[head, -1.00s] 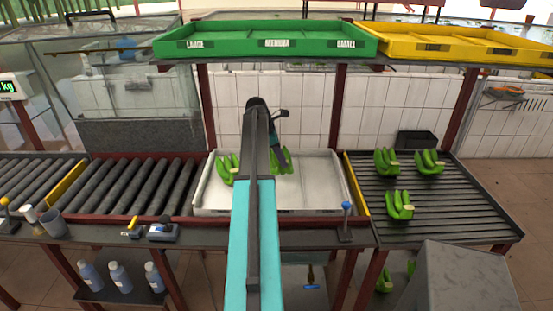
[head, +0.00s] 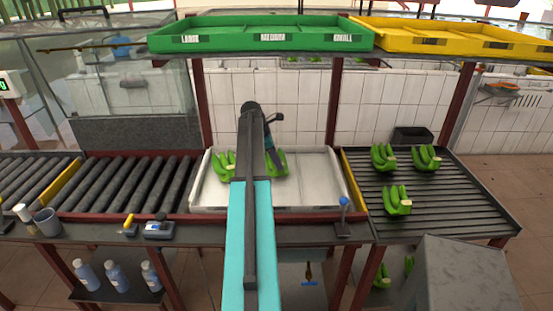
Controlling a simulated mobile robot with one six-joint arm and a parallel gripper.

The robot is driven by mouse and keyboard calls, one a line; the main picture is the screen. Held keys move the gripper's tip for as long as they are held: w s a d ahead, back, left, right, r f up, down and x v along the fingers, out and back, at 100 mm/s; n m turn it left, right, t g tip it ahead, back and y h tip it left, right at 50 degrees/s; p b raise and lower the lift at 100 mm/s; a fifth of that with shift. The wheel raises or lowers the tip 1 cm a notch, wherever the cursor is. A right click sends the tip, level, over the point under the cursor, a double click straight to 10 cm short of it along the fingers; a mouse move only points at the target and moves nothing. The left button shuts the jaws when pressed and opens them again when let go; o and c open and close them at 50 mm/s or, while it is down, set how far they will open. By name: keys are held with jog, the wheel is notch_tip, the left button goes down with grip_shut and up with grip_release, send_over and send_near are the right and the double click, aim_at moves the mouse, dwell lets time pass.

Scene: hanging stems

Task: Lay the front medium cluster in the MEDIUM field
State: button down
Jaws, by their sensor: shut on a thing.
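My gripper (head: 275,160) is at the end of my arm, over the white tray (head: 318,185). It is shut on a green banana cluster (head: 281,165), whose upper part it partly covers. Whether this cluster touches the tray cannot be told. A second green cluster (head: 222,166) is in the tray to the left, partly behind my arm. The green crate (head: 225,47) on the shelf above has front labels reading LARGE, MEDIUM and SMALL from left to right. The MEDIUM label (head: 272,37) is at its middle, well above my gripper.
Three banana clusters lie on the slatted table at right, the nearest (head: 397,201) in front. A yellow crate (head: 450,40) stands right of the green crate. The shelf posts (head: 334,105) flank the tray. The tray's right part is clear.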

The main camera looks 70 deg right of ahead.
jog(key=shift+f, duration=0.85)
dwell(0.7)
jog(key=c, duration=1.4)
grip_release()
jog(key=shift+c, duration=0.2)
jog(key=shift+f, duration=0.1)
jog(key=shift+a, duration=0.1)
jog(key=b+v, duration=0.3)
jog(key=v, duration=1.1)
jog(key=shift+b, duration=0.35)
jog(key=shift+s, duration=0.2)
